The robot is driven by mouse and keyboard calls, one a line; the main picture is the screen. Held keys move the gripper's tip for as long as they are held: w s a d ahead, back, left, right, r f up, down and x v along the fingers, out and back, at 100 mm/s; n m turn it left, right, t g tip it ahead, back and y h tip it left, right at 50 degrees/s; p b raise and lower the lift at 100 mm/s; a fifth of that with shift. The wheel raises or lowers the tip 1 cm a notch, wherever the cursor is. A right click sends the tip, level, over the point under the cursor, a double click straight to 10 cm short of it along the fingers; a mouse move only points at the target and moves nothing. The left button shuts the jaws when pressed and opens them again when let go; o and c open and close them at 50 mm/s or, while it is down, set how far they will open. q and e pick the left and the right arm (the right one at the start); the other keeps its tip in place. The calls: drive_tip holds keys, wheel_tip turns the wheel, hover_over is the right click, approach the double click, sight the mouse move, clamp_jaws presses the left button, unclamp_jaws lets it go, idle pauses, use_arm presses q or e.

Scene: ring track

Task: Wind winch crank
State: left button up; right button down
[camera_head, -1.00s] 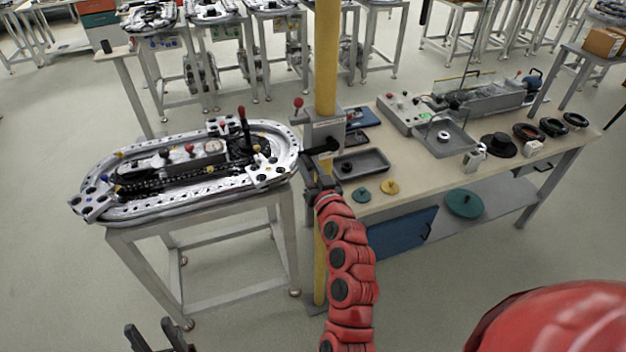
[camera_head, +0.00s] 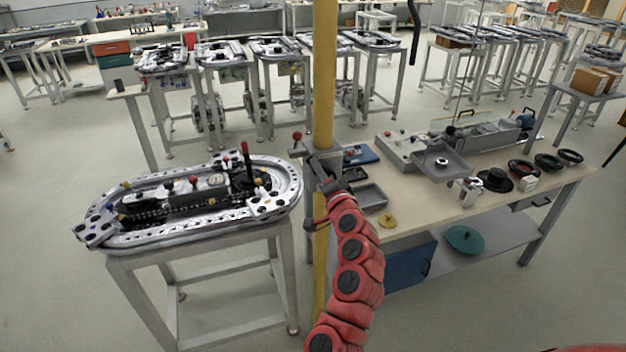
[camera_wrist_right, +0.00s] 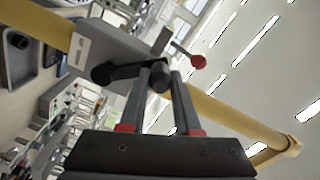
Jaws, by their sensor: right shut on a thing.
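A grey winch box (camera_head: 322,158) is fixed to a yellow post (camera_head: 325,75) in the middle of the head view. In the right wrist view the winch box (camera_wrist_right: 115,42) carries a black crank arm (camera_wrist_right: 118,72) with a dark round handle (camera_wrist_right: 159,78) at its end. My right gripper (camera_head: 328,188) is just below the winch box, partly blending with the crank. In the right wrist view the fingers of my right gripper (camera_wrist_right: 160,85) are closed on the crank handle. My left gripper is out of view.
A red-knobbed lever (camera_head: 297,137) sticks out left of the winch and also shows in the right wrist view (camera_wrist_right: 198,62). An oval track stand (camera_head: 190,200) is left of the post. A workbench (camera_head: 430,215) with trays and discs is on the right.

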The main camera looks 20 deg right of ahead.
drive_tip(key=shift+d+r+b, duration=0.3)
drive_tip(key=shift+d+b, duration=0.25)
drive_tip(key=shift+d, duration=0.1)
drive_tip(key=shift+d+r+b, duration=0.35)
drive_tip(key=shift+d+b, duration=0.15)
drive_tip(key=shift+d, duration=0.15)
drive_tip(key=shift+d+r+b, duration=0.3)
drive_tip(key=shift+d+b, duration=0.25)
drive_tip(key=shift+d, duration=0.1)
drive_tip(key=shift+f, duration=0.3)
drive_tip(key=c, duration=1)
unclamp_jaws()
drive_tip(key=o, duration=0.4)
drive_tip(key=shift+d+r, duration=0.1)
drive_tip(key=shift+d, duration=0.2)
drive_tip(key=shift+a, duration=0.1)
drive_tip(key=shift+a, duration=0.1)
